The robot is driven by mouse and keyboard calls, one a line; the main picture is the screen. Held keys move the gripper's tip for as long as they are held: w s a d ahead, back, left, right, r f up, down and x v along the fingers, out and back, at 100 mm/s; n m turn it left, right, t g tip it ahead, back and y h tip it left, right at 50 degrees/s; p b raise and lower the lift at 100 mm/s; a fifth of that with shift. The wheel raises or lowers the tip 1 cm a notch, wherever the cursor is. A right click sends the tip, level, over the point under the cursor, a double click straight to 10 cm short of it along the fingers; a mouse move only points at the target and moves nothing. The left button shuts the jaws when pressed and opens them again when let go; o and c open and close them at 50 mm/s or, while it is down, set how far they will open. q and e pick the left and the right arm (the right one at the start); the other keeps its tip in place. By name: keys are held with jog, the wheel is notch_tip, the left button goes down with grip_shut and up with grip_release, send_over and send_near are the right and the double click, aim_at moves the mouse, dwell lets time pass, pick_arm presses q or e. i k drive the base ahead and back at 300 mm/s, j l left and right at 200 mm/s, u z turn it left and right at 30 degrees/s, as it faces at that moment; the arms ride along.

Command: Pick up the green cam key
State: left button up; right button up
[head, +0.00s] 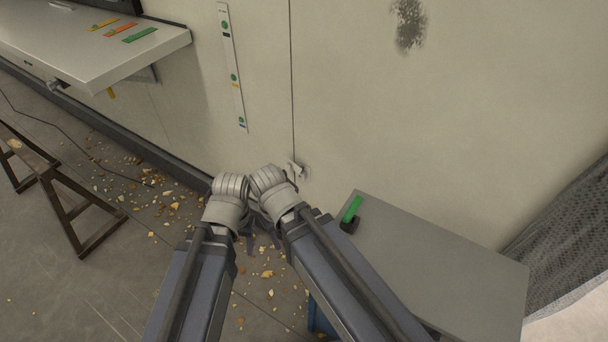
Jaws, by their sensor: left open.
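A small green bar (352,208) with a black block at its lower end, which looks like the green cam key, is at the far left corner of the grey table (450,262). Another flat green strip (139,35) lies on the white shelf at upper left, beside orange and yellow strips. My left gripper (250,240) is open, low in the middle of the view and left of the table, apart from both green things. My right gripper (275,238) is close beside it, mostly hidden by the wrists; its jaws cannot be made out.
The white shelf (105,62) juts from the beige wall. A dark trestle (62,200) stands on the floor at left. Crumb-like debris (140,190) and a cable lie on the floor. A label strip (232,65) is on the wall. Dark mesh (570,235) is at right.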

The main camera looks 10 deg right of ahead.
aim_at(348, 217)
jog(key=i+j, duration=0.1)
jog(key=j, duration=0.25)
jog(key=i+j, duration=0.1)
jog(key=j, duration=0.3)
jog(key=i+j, duration=0.1)
jog(key=j, duration=0.25)
jog(key=i+j, duration=0.1)
jog(key=j, duration=0.25)
jog(key=i+j+z, duration=0.1)
jog(key=j+z, duration=0.35)
jog(key=z, duration=1.15)
